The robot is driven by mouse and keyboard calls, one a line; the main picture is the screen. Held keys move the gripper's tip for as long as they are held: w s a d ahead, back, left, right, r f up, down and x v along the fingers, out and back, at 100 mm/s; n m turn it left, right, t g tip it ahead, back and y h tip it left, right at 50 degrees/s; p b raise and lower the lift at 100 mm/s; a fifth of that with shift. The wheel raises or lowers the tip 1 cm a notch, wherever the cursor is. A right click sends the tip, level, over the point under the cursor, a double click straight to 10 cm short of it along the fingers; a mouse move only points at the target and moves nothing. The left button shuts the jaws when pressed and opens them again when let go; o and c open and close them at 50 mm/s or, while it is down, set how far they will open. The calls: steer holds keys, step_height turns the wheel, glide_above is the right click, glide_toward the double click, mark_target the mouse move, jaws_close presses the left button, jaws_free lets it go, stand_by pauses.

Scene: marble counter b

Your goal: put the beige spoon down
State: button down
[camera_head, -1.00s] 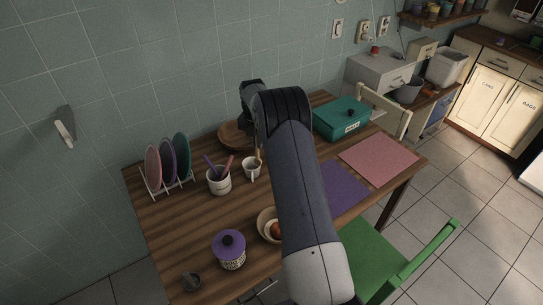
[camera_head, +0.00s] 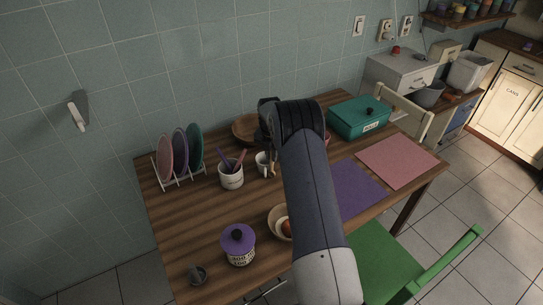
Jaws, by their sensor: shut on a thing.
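My gripper (camera_head: 268,138) points down at the back middle of the wooden table, mostly hidden behind my own dark wrist and arm. It is shut on the beige spoon (camera_head: 272,168), of which only a thin tan strip shows below the wrist. The strip is at the right side of a white mug (camera_head: 262,159); I cannot tell whether it touches the mug or the table.
A white crock (camera_head: 231,180) with purple and reddish utensils stands left of the mug. A plate rack (camera_head: 181,179), a wooden bowl (camera_head: 244,128), a purple-lidded jar (camera_head: 239,247) and a teal box (camera_head: 358,118) are around. Bare wood (camera_head: 190,220) lies at front left.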

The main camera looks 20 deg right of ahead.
steer(key=shift+f, duration=0.1)
steer(key=shift+f, duration=0.15)
steer(key=c, duration=1.4)
jaws_free()
steer(key=shift+c, duration=0.2)
